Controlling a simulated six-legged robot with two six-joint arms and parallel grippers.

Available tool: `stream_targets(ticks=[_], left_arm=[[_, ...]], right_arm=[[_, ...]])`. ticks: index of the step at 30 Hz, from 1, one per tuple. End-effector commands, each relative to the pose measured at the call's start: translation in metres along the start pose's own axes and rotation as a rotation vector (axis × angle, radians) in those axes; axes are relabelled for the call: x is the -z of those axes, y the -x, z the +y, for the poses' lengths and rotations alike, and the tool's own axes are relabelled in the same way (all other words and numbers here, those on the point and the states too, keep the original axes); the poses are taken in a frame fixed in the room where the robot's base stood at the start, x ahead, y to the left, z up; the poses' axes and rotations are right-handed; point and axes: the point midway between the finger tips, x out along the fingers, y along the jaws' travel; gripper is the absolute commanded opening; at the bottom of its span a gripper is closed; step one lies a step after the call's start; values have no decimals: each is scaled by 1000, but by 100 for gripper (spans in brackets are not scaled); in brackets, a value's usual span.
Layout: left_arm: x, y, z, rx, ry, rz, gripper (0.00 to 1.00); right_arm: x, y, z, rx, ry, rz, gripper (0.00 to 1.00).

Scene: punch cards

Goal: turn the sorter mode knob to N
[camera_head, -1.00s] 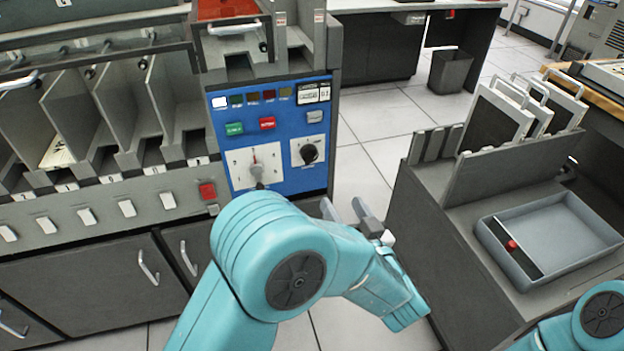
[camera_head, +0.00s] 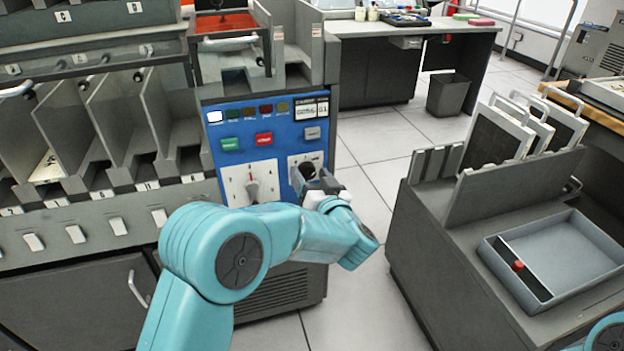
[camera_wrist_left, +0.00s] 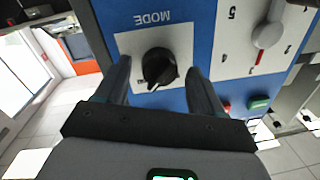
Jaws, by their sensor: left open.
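The black mode knob (camera_head: 307,170) sits on a white plate on the blue sorter panel (camera_head: 233,116). In the left wrist view the knob (camera_wrist_left: 159,67) appears upside down under the word MODE. The small position letters are not clearly readable. My left gripper (camera_head: 312,182) is open in front of the panel. In the wrist view its two fingers (camera_wrist_left: 158,82) stand on either side of the knob, with a visible gap to each side. The gripper partly hides the knob plate in the head view. My right gripper is not in view.
A white dial with a red-marked pointer (camera_head: 252,186) is left of the mode knob. Green (camera_head: 230,144) and red (camera_head: 264,139) buttons are above. Card pockets stand at left. A grey cabinet with a tray (camera_head: 560,255) stands at right, with open floor between.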

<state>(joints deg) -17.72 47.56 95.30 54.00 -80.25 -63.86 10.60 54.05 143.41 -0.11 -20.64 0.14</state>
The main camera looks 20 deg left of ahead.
Motion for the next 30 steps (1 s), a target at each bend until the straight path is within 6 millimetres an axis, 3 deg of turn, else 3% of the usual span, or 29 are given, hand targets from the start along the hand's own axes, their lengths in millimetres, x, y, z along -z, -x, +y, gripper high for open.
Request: stream_targets(ticks=[6,11,22,30], left_arm=[[0,0,2,-1,0,0,65],[0,0,1,0,0,0,13],[0,1,1,0,45,-4,12],[0,1,1,-4,220,-18,12]], right_arm=[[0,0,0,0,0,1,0],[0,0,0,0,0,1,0],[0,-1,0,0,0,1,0],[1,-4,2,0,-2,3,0]])
